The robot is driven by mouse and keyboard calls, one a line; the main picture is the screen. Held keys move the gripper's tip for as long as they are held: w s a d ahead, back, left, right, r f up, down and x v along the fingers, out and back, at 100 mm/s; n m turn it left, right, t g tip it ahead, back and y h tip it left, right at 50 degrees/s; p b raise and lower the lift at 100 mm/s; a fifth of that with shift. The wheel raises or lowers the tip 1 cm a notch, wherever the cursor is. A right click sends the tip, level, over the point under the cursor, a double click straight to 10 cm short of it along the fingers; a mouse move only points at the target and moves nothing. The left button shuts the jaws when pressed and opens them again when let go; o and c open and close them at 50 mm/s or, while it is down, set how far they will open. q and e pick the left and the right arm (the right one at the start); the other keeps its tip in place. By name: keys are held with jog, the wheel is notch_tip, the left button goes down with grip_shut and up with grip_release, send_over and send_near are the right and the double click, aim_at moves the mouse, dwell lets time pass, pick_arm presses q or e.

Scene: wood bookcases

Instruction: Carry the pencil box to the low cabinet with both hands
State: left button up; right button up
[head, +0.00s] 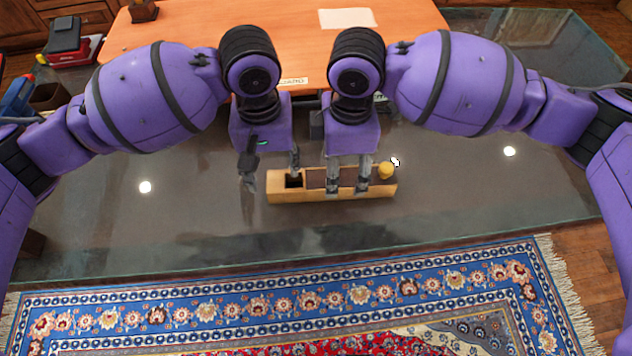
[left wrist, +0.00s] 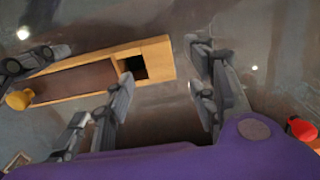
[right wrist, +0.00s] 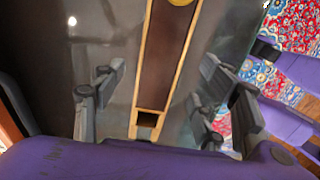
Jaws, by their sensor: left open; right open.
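The pencil box (head: 320,198) is a long, light wood box on the glass-topped table. It has a dark brown lid, a square opening at its left end and a yellow knob (head: 386,171) at its right end. My left gripper (head: 270,183) is open at the left end, one finger outside it and one near the opening. The left wrist view shows that box end (left wrist: 155,60) near its fingertips. My right gripper (head: 348,183) is open over the right half. In the right wrist view the box (right wrist: 163,60) runs between its fingers, with gaps on both sides.
The glass tabletop (head: 450,190) is clear around the box. An orange-brown wooden surface (head: 190,20) lies beyond, with a pale sheet (head: 347,18). Red and black items (head: 65,40) stand at the far left. A patterned rug (head: 280,300) lies on the near side. I cannot identify the low cabinet.

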aim_at(275, 179)
pick_arm(q)
jog(key=shift+f, duration=2.6)
pick_arm(e)
jog(key=shift+f, duration=2.6)
pick_arm(q)
jog(key=shift+c, duration=0.6)
pick_arm(e)
jog(key=shift+c, duration=0.5)
pick_arm(q)
grip_shut()
pick_arm(e)
jog(key=c, duration=1.4)
